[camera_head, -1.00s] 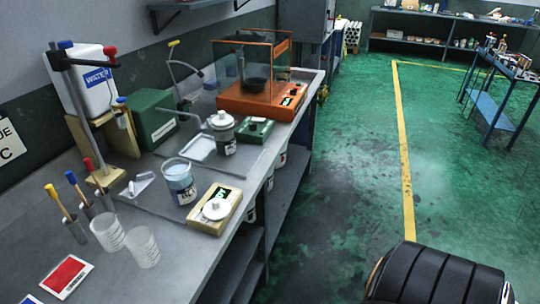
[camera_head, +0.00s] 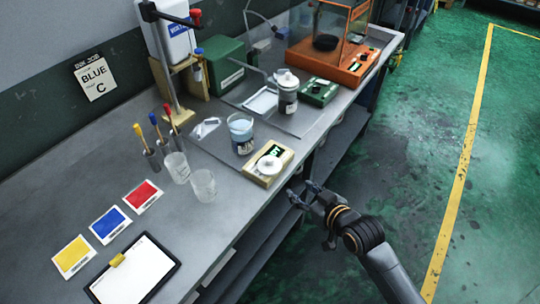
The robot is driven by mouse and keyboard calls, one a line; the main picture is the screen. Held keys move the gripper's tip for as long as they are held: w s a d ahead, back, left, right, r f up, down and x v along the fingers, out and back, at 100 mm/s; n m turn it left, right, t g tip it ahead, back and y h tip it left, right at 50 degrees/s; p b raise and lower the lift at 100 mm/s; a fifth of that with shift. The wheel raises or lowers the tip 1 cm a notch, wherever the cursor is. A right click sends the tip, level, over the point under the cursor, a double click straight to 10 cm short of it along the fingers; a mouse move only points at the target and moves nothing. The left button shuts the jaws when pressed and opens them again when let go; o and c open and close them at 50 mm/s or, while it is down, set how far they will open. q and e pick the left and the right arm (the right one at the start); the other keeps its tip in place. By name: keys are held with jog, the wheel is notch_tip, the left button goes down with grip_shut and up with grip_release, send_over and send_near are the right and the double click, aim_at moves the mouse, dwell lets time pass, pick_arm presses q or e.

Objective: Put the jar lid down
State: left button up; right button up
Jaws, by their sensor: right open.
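A white round lid with a knob (camera_head: 269,164) lies on the small beige scale (camera_head: 277,178) near the front edge of the bench. An open glass jar (camera_head: 241,136) with pale blue contents stands just left of the scale. Another jar (camera_head: 287,96) with a white knobbed lid on it stands farther back. My right gripper (camera_head: 303,195) is open and empty. It is beside the bench's front edge, right of and below the scale in the picture, apart from the lid. My left gripper is not in view.
Two clear beakers (camera_head: 203,186), colour cards (camera_head: 143,196) and a clipboard (camera_head: 134,273) lie to the left and front on the bench. A stand (camera_head: 164,70), a green box (camera_head: 216,65) and an orange balance (camera_head: 333,64) are behind.

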jog(key=y, duration=0.1)
send_near(271, 160)
jog(key=s+d, duration=0.2)
jog(key=s, duration=0.1)
jog(key=shift+n, duration=0.4)
jog(key=x, duration=0.2)
jog(key=p+x, duration=0.1)
jog(key=x, duration=0.2)
jog(key=r+x, duration=0.1)
jog(key=x, duration=0.2)
jog(key=shift+w+a+f, duration=0.15)
jog(key=shift+w+a, duration=0.15)
jog(key=shift+w+a+f+p, duration=0.1)
jog(key=shift+w+a+p, duration=0.3)
jog(key=shift+w, duration=0.15)
jog(key=shift+p+x, duration=0.4)
jog(key=shift+x, duration=1.7)
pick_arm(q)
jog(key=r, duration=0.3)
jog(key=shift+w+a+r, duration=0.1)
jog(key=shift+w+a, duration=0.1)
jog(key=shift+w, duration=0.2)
pick_arm(e)
jog(key=shift+d, duration=0.1)
grip_shut()
